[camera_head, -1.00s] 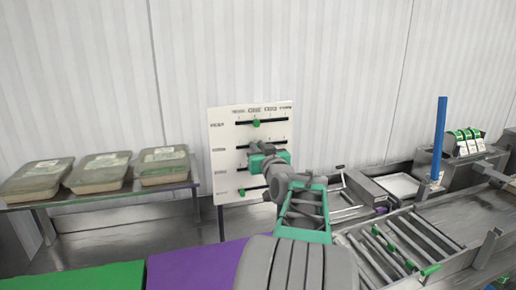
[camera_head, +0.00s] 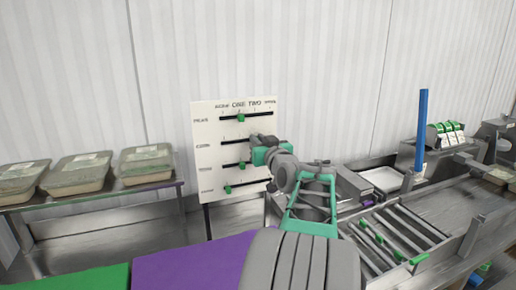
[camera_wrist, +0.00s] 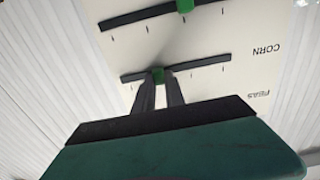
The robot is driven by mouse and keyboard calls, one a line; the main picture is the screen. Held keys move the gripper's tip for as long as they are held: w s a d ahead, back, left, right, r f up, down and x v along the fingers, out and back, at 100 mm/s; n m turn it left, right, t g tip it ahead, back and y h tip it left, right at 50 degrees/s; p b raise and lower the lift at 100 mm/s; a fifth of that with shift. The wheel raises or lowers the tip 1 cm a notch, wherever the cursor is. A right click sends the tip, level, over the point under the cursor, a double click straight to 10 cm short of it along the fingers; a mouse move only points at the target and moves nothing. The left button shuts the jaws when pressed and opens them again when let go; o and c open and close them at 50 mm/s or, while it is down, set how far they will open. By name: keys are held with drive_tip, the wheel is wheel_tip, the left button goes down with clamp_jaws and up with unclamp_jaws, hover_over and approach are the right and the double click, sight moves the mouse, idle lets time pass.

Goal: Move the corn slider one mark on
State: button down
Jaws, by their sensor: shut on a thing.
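The white slider board (camera_head: 200,165) stands upright at the back, with several black slots and green knobs. My gripper (camera_head: 252,137) reaches its second row from the top, marked CORN, and hides the corn knob there. In the wrist view, which shows the board upside down, my gripper (camera_wrist: 158,82) is shut on the green corn knob (camera_wrist: 158,74). The knob looks level with the third mark from the board's left, under TWO. The peas knob (camera_head: 241,118) is under ONE. The third-row knob (camera_head: 242,165) is near ONE; the bottom knob (camera_head: 227,190) is further left.
Lidded trays (camera_head: 78,172) stand on a metal shelf at the left. A purple surface (camera_head: 185,265) and a green one (camera_head: 70,278) lie in front. A roller rack (camera_head: 395,240) and a blue post (camera_head: 422,130) are at the right.

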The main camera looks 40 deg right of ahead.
drive_tip(key=c, duration=1.4)
unclamp_jaws()
drive_tip(key=b+v, duration=0.2)
drive_tip(key=v, duration=0.6)
drive_tip(key=shift+b, duration=0.4)
drive_tip(key=shift+d+r, duration=0.1)
drive_tip(key=shift+r, duration=0.1)
